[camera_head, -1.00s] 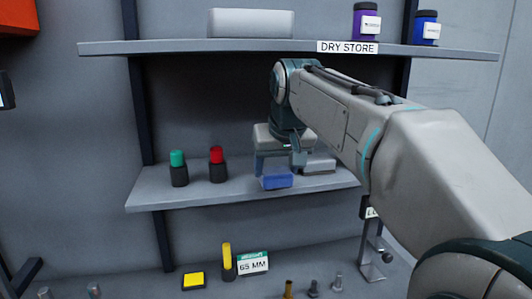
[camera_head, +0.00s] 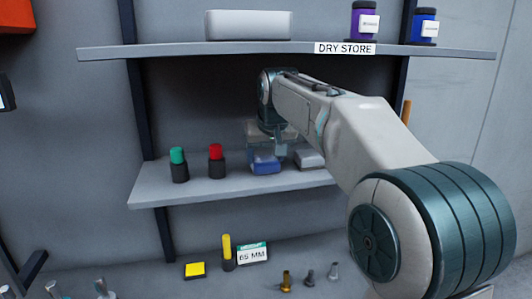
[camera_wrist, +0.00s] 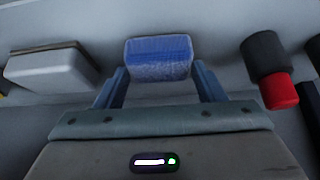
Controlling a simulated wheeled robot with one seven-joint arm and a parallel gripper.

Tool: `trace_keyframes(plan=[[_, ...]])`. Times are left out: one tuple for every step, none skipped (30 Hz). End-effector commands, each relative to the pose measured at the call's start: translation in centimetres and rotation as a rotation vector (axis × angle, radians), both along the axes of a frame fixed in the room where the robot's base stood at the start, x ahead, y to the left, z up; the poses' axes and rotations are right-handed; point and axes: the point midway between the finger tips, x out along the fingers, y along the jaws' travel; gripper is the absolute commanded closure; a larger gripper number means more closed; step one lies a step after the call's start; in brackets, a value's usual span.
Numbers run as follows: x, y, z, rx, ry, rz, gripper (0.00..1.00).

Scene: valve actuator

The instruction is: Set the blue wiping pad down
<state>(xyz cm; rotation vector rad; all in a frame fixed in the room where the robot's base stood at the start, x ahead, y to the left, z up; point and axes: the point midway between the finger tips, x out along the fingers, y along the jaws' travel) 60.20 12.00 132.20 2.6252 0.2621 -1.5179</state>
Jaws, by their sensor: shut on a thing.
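The blue wiping pad (camera_head: 265,165) is held between the fingers of my gripper (camera_head: 267,152), over the middle shelf (camera_head: 225,187). In the wrist view, the pad (camera_wrist: 158,58) sits between the two fingers of my gripper (camera_wrist: 160,80), one finger at each side. The pad looks close to the shelf surface, but I cannot tell whether it touches it. My forearm reaches in from the right, and the gripper points down.
A pale grey block (camera_head: 309,158) lies right of the pad. A red-capped container (camera_head: 216,161) and a green-capped one (camera_head: 178,164) stand to its left. The upper shelf (camera_head: 190,52) is above my arm. The front of the middle shelf has free room.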

Motion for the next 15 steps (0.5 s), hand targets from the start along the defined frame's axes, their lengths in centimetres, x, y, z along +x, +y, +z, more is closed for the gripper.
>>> trace_keyframes(plan=[[0.01, -0.01, -0.03, 0.0, 0.0, 0.0, 0.55], [0.01, -0.02, -0.04, 0.0, 0.001, 0.0, 0.29], [0.01, -0.02, -0.04, 0.0, 0.001, 0.0, 0.18], [0.01, -0.02, -0.04, 0.0, 0.001, 0.0, 0.15], [0.0, -0.01, -0.04, 0.0, 0.001, 0.0, 0.15], [0.0, -0.01, -0.04, 0.0, 0.001, 0.0, 0.15], [0.0, -0.01, -0.04, 0.0, 0.001, 0.0, 0.15], [-0.01, -0.01, -0.03, 0.0, 0.001, 0.0, 0.15], [-0.01, 0.0, -0.03, 0.0, 0.001, 0.0, 0.15], [-0.01, 0.0, -0.03, 0.0, 0.001, 0.0, 0.15], [-0.01, 0.0, -0.02, 0.0, 0.0, 0.0, 0.15], [-0.04, -0.01, 0.02, 0.0, 0.0, 0.0, 0.15], [-0.08, -0.02, 0.1, 0.0, 0.0, 0.0, 0.15], [-0.14, -0.03, 0.22, 0.0, -0.001, 0.0, 0.15], [-0.3, -0.06, 0.45, 0.0, -0.002, 0.0, 0.15]])
